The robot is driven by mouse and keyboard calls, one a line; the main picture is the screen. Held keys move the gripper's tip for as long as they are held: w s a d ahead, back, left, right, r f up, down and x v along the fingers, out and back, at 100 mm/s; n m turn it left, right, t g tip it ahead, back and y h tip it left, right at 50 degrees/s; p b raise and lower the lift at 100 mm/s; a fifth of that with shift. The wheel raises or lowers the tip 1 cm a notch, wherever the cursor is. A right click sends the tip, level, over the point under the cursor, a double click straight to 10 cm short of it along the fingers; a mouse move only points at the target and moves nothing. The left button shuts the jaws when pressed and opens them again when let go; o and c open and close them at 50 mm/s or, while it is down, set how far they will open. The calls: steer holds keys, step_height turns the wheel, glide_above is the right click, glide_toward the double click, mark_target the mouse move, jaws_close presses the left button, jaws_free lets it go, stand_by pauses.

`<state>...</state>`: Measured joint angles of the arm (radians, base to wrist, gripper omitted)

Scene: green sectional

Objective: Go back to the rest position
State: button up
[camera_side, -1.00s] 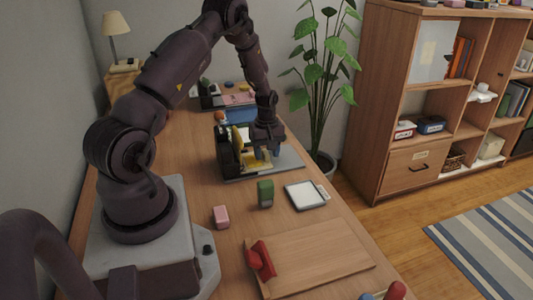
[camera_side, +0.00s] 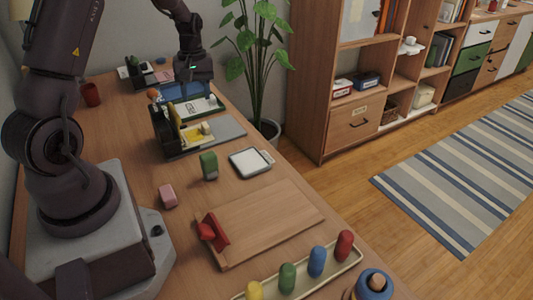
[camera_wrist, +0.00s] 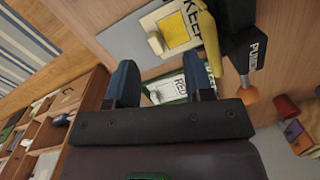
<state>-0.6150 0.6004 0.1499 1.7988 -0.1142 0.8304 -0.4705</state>
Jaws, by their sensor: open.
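My gripper (camera_side: 192,84) is open with nothing between its fingers. In the side view it hangs over the far part of the table, at the green-edged tray (camera_side: 212,106). In the wrist view the two blue fingers (camera_wrist: 160,76) stand apart, with the white, lettered face of that tray (camera_wrist: 167,88) behind them. A grey board with a yellow patch (camera_side: 194,135) lies nearer, with a small pale block (camera_side: 205,128) on it. The wrist view shows the yellow patch (camera_wrist: 180,30) and pale block (camera_wrist: 155,43) clear of the fingers.
A black punch (camera_side: 163,132) with an upright yellow piece stands beside the grey board. Nearer are a green block (camera_side: 209,166), a pink block (camera_side: 168,195), a white square tray (camera_side: 250,162) and a wooden board (camera_side: 265,222) with a red-handled item. A plant (camera_side: 255,50) stands beyond the table edge.

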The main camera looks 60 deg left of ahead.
steer(key=s+d+r+m+t, duration=0.3)
steer(key=s+d+r+m, duration=0.2)
steer(key=d+r, duration=0.5)
steer(key=s+d+r+m+t, duration=0.3)
steer(key=d+r+m, duration=0.6)
steer(key=d, duration=0.7)
steer(key=shift+s+d+r+m+y, duration=0.3)
steer(key=shift+s+d+r+m, duration=0.15)
steer(key=shift+s, duration=0.65)
